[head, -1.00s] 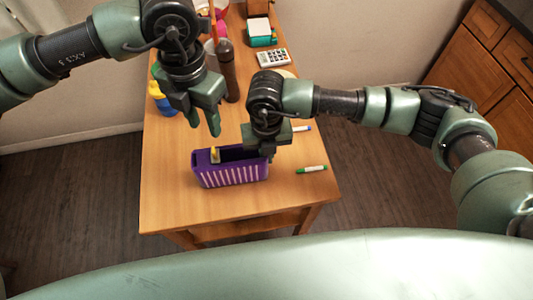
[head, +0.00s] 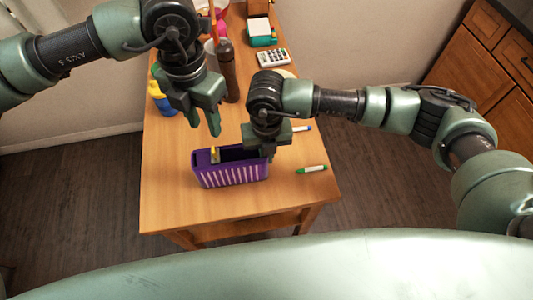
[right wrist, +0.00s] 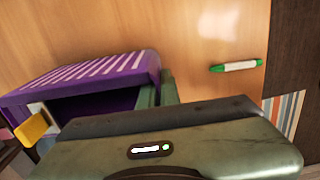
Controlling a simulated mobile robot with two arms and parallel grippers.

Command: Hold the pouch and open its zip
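The purple pouch (head: 232,176) with white stripes stands upright on the table near its front edge. Its top gapes, showing a dark inside, also in the right wrist view (right wrist: 95,75). A yellow zip pull (head: 214,155) is at the pouch's left end; it shows in the right wrist view (right wrist: 31,130) beside a pale piece. My right gripper (head: 256,155) is at the pouch's right end, its green fingers (right wrist: 157,92) closed about the end wall. My left gripper (head: 203,120) is open and empty, above and behind the pouch, apart from the zip pull.
A green-and-white marker (head: 311,169) lies right of the pouch, and another marker (head: 301,128) lies further back. The table (head: 170,205) is clear left of the pouch.

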